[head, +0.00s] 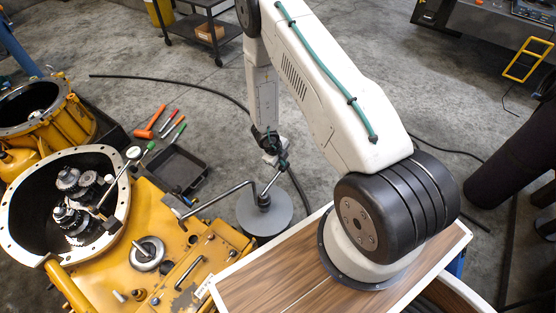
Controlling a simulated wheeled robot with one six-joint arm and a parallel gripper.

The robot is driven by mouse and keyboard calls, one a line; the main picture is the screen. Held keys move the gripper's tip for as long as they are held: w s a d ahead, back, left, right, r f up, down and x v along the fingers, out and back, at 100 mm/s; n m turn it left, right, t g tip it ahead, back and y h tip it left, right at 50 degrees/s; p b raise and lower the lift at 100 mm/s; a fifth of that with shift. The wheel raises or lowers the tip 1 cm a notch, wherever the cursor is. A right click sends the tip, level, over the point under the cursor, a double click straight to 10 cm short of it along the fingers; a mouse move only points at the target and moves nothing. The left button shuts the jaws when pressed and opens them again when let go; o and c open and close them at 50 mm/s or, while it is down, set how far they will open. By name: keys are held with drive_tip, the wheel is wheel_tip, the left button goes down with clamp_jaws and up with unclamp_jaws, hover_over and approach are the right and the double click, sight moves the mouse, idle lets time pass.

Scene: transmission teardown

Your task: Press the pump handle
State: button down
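A dark bent rod (218,198), which may be the pump handle, runs from the yellow transmission housing (180,240) up toward a round grey disc (275,222). My arm reaches down from the right, and my gripper (274,158) is at the far side of the disc, above the rod's end. A thin metal rod slants from below the gripper to a dark fitting (263,200) over the disc. The fingers are small and dark, so I cannot tell whether they are open or touch anything.
An open housing with gears (78,195) stands at the left, with another yellow casing (45,115) behind it. A black tray (176,168) and several hand tools (150,122) lie on the floor. A cart (205,28) stands farther back. Open floor (330,180) lies right of the gripper.

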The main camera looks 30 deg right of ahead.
drive_tip(key=x, duration=0.4)
drive_tip(key=shift+w+a+f, duration=0.15)
drive_tip(key=shift+w+f, duration=0.05)
wheel_tip(320, 180, down, 2)
drive_tip(key=shift+f, duration=0.45)
drive_tip(key=w+d+r, duration=0.1)
drive_tip(key=w+r, duration=0.1)
drive_tip(key=r, duration=0.4)
drive_tip(key=w+d+r, duration=0.2)
drive_tip(key=r, duration=0.5)
drive_tip(key=shift+r, duration=0.3)
drive_tip(key=shift+d, duration=0.1)
idle(0.5)
